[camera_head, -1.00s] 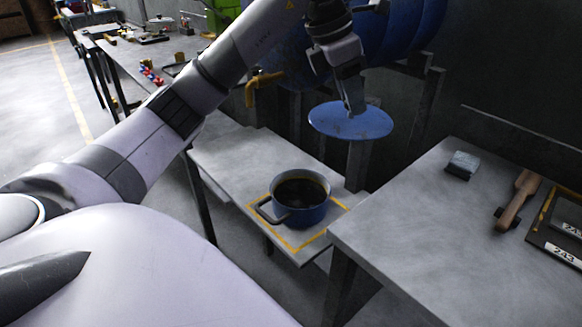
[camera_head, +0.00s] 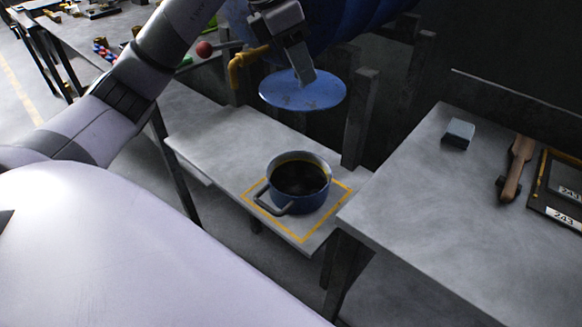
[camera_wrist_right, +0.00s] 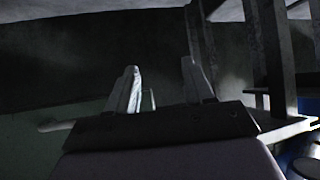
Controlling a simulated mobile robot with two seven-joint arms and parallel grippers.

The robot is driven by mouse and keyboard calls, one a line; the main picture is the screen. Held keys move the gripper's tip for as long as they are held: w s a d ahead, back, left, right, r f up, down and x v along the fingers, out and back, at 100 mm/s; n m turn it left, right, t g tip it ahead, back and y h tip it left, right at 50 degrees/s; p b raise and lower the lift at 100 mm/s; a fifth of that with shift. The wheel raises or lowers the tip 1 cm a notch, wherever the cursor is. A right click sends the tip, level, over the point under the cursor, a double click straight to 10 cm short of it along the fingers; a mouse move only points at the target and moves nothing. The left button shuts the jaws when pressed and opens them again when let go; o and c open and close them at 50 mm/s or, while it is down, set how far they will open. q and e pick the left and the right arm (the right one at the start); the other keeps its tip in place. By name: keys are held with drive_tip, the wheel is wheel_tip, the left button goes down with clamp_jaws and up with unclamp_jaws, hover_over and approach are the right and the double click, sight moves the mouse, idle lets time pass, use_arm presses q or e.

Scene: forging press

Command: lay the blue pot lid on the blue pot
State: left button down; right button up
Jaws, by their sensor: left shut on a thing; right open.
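The blue pot (camera_head: 300,188) stands open on a small grey table, inside a yellow square outline. Its handle points to the lower left and its inside looks dark. The blue pot lid (camera_head: 290,96) is a flat disc held in the air above and slightly behind the pot, apart from it. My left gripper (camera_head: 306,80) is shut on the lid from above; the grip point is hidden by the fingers. My right gripper (camera_wrist_right: 165,88) shows in the right wrist view, open, with nothing between its fingers.
The small table (camera_head: 215,150) is bare left of the pot. A grey workbench (camera_head: 400,210) at right holds a small grey block (camera_head: 458,134), a wooden-handled tool (camera_head: 516,168) and a dark framed board (camera_head: 560,190). A blue drum and a yellow tap (camera_head: 243,62) are behind the lid.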

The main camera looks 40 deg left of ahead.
use_arm(q)
drive_tip(key=shift+a+f, duration=0.1)
wheel_tip(320, 180, down, 20)
drive_tip(key=b, duration=0.1)
idle(0.4)
drive_tip(key=shift+f+b, duration=0.1)
drive_tip(key=shift+b, duration=0.2)
drive_tip(key=c, duration=0.8)
unclamp_jaws()
